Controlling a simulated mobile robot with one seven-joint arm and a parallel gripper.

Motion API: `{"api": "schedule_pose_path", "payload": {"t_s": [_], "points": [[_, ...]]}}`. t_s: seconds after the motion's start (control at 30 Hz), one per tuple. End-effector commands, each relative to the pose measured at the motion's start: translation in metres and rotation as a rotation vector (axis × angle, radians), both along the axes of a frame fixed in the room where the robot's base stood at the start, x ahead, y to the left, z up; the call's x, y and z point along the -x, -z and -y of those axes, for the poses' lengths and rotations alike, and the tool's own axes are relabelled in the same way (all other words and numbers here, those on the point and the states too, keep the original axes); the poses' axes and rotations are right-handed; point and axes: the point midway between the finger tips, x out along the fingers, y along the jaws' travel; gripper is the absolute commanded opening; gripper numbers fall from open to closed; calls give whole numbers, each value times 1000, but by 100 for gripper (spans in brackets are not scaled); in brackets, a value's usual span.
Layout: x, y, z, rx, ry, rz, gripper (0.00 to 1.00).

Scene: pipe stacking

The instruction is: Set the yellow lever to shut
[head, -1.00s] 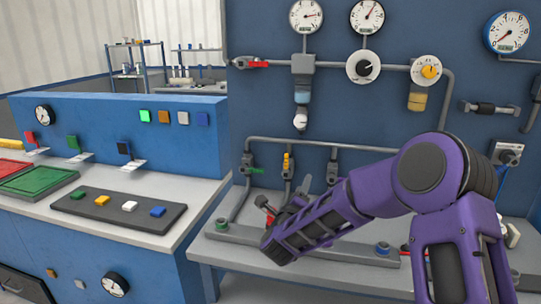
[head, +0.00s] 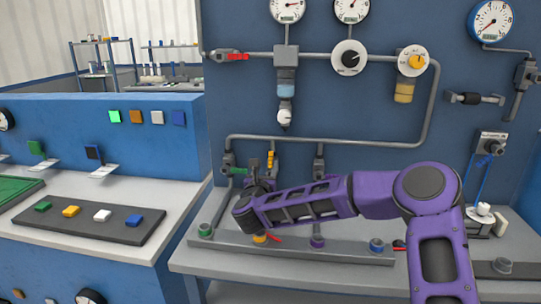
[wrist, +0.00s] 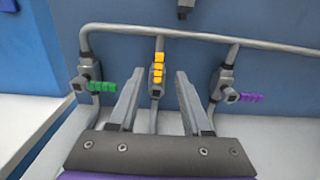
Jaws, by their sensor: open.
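The yellow lever (wrist: 158,68) stands upright, in line with its vertical pipe, on the middle valve in the wrist view. In the head view its top (head: 270,158) shows just beyond my gripper (head: 262,172); the valve body is partly hidden there. My gripper (wrist: 159,74) is open in the wrist view, with one finger on each side of the yellow lever's pipe. Gaps show in the picture between both fingers and the lever, and I see no contact. How far the fingertips are from the lever in depth I cannot tell.
A green lever (wrist: 103,85) on the left valve and a purple lever (wrist: 245,97) on the right valve both point sideways, close to my fingers. A horizontal pipe (wrist: 200,36) runs above. The bench (head: 190,262) carries a grey rail (head: 345,252) below the valves.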

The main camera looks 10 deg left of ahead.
Motion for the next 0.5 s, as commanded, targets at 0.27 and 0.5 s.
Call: {"api": "schedule_pose_path", "payload": {"t_s": [0.27, 0.5], "points": [[-55, 0, 2, -1, 1, 0, 49], [-86, 0, 3, 0, 0, 0, 49]]}}
